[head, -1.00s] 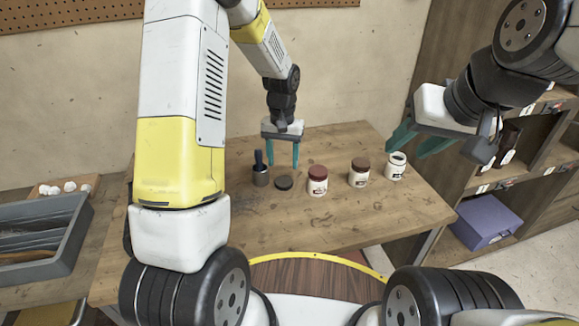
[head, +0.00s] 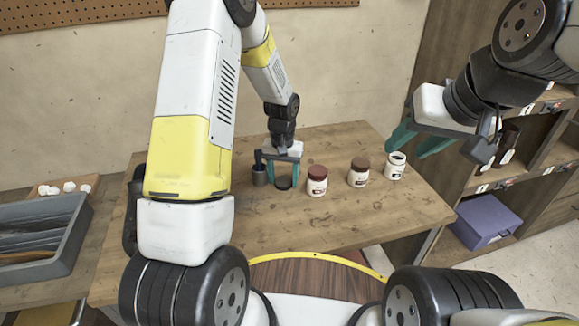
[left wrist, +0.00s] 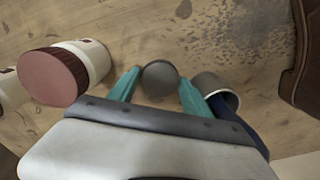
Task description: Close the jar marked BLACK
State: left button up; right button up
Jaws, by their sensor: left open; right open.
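A dark round lid (head: 284,184) lies flat on the table, left of the jars. My left gripper (head: 282,175) is open and low over it. In the left wrist view the lid (left wrist: 160,78) shows between the two teal fingertips, apparently apart from them. A white jar with no lid (head: 395,171) stands at the right end of the row, its mouth open. Its label is too small to read. My right gripper (head: 405,151) is open and empty, hanging above and beside the open jar.
A jar with a dark red lid (head: 317,184) and one with a brown lid (head: 359,176) stand between the loose lid and the open jar. A grey cup with a dark blue handle (head: 259,175) stands close to my left gripper. The table's front is clear.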

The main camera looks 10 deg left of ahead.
aim_at(284, 182)
pick_arm(q)
jog(key=c, duration=1.1)
jog(key=shift+r, duration=0.45)
notch_tip(284, 182, up, 3)
jog(key=shift+s+d, duration=0.1)
jog(key=shift+s, duration=0.05)
jog(key=s+d, duration=0.1)
jog(key=s, duration=0.4)
jog(key=s+d, duration=0.2)
jog(key=s, duration=0.3)
jog(key=s+d+r, duration=0.1)
jog(key=s, duration=0.4)
jog(key=shift+d+r, duration=0.1)
jog(key=shift+d, duration=0.15)
pick_arm(e)
jog(key=o, duration=0.6)
jog(key=shift+o, duration=0.2)
jog(key=shift+s, duration=0.1)
